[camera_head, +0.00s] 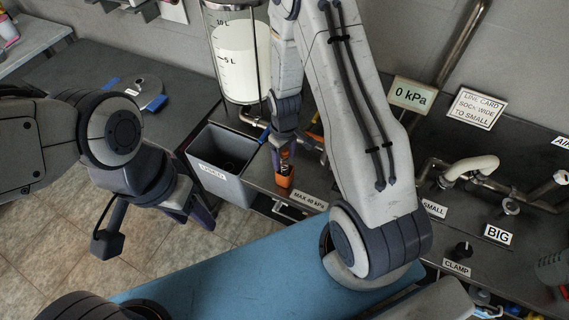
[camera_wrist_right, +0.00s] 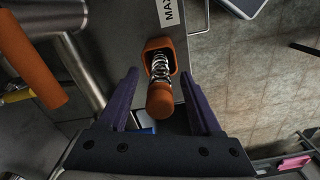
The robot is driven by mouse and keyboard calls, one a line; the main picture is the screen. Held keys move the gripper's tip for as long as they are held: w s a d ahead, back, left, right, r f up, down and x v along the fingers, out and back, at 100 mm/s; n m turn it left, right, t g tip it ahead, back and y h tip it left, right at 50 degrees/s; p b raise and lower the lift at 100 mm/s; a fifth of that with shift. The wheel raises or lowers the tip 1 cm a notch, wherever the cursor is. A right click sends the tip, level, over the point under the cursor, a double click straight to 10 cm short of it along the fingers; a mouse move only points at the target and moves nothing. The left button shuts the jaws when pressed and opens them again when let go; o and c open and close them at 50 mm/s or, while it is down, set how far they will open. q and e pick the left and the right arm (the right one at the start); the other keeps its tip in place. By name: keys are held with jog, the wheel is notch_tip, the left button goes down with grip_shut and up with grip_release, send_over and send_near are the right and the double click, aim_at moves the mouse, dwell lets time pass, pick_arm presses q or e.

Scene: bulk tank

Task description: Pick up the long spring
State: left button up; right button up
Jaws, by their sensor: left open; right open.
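The spring (camera_wrist_right: 159,68) is a silver coil with an orange end cap (camera_wrist_right: 160,100). It stands in an orange holder (camera_wrist_right: 151,43), and it also shows in the head view (camera_head: 285,166) above the orange holder (camera_head: 284,182). I cannot tell its length from these views. My right gripper (camera_wrist_right: 160,74) is open, with one purple finger on each side of the spring and visible gaps to both. In the head view the right gripper (camera_head: 283,160) points down at the holder and partly hides the spring. My left gripper (camera_head: 197,214) is open and empty over the floor.
A grey bin (camera_head: 222,182) stands left of the holder. Behind it is a clear tank (camera_head: 238,55) with white liquid. An orange cylinder (camera_wrist_right: 28,58) lies left of the right gripper. Pipes (camera_head: 460,172) and labels fill the bench at right. A blue surface (camera_head: 230,272) is in front.

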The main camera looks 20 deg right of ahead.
jog(key=shift+f, duration=0.15)
grip_shut()
